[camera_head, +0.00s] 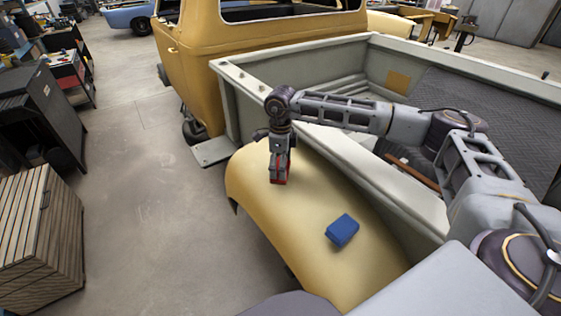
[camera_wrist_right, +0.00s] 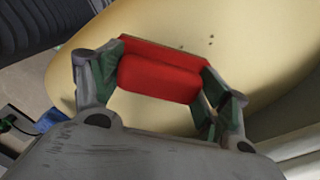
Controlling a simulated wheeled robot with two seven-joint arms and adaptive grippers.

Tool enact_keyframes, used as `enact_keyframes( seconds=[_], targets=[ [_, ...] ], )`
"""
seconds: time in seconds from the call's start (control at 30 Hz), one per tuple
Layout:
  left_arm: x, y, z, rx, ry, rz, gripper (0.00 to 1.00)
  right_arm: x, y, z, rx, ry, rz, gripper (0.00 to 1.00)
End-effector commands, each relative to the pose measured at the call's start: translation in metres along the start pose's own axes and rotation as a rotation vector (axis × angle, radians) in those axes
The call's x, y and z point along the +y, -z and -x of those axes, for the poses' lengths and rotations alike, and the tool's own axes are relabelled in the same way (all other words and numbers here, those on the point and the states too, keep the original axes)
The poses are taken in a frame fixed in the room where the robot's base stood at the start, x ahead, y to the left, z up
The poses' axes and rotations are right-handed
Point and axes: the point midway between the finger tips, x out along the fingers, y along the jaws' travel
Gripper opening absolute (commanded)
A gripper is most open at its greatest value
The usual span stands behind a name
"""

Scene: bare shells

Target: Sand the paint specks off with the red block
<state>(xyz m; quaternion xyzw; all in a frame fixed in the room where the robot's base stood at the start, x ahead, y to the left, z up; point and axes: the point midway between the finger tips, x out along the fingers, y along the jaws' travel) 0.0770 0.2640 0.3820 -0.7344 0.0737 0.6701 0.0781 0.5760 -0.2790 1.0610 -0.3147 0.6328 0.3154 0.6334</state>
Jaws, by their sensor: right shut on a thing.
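The red block (camera_wrist_right: 160,78) is held between the fingers of my right gripper (camera_head: 279,172), seen in the head view at the upper part of the yellow fender. In the right wrist view my right gripper (camera_wrist_right: 160,90) is shut on the block's two ends. My left gripper is not in view.
A blue block (camera_head: 342,231) lies on the lower part of the fender; it also shows at the left in the right wrist view (camera_wrist_right: 48,120). The pale truck bed wall (camera_head: 390,185) runs beside the fender. A wooden slatted cabinet (camera_head: 40,235) stands at left, with open floor between.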

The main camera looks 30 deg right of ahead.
Motion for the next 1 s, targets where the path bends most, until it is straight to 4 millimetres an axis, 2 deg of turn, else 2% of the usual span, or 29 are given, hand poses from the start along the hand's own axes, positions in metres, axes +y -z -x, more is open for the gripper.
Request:
enact_keyframes(
  seconds=[0.3,1.0],
  targets=[
    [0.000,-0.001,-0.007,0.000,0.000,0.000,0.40,0.000,0.000,-0.015,0.000,0.000,0.000,0.57],
    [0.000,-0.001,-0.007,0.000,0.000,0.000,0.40,0.000,0.000,-0.016,0.000,0.000,0.000,0.57]
  ],
)
